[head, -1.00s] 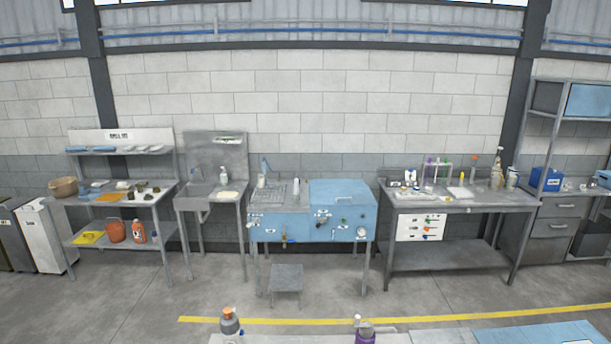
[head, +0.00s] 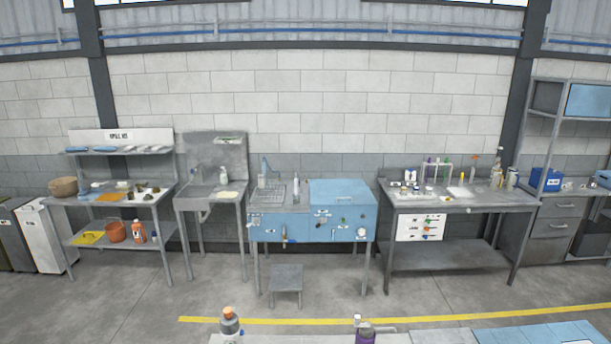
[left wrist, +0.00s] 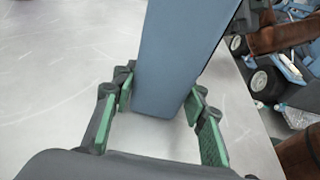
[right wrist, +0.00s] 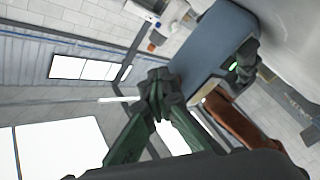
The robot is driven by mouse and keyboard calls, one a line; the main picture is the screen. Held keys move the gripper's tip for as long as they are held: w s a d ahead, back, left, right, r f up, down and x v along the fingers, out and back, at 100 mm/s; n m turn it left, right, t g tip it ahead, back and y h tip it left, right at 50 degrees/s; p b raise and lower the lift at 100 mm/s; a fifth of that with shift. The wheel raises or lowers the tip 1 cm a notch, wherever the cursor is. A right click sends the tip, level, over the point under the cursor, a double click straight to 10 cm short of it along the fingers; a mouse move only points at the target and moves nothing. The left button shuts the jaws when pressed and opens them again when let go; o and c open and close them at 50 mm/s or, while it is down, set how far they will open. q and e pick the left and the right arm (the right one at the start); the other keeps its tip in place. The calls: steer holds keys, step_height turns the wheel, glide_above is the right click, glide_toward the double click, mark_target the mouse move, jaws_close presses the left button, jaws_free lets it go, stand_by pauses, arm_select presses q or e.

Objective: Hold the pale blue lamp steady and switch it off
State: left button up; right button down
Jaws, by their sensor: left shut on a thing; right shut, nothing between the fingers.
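The pale blue lamp shows in the left wrist view (left wrist: 180,55) as a flat blue body rising between my left gripper's green-padded fingers. My left gripper (left wrist: 160,112) is shut on it above a pale grey surface. In the right wrist view the lamp (right wrist: 197,48) lies just beyond my right gripper (right wrist: 156,82), whose fingers come together with nothing between them. Whether the right fingertips touch the lamp I cannot tell. A dark part with a bright green spot sits at the lamp's right side there. I cannot make out the switch. Neither gripper shows in the head view.
A near worktop with a grey bottle with an orange cap (head: 229,322) and a purple container (head: 365,334) shows at the head view's bottom edge. Benches stand along the far wall.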

steer(key=shift+d, duration=0.65)
steer(key=shift+d, duration=0.1)
arm_select(q)
steer(key=o, duration=1.2)
arm_select(e)
steer(key=d, duration=0.5)
steer(key=shift+d, duration=0.35)
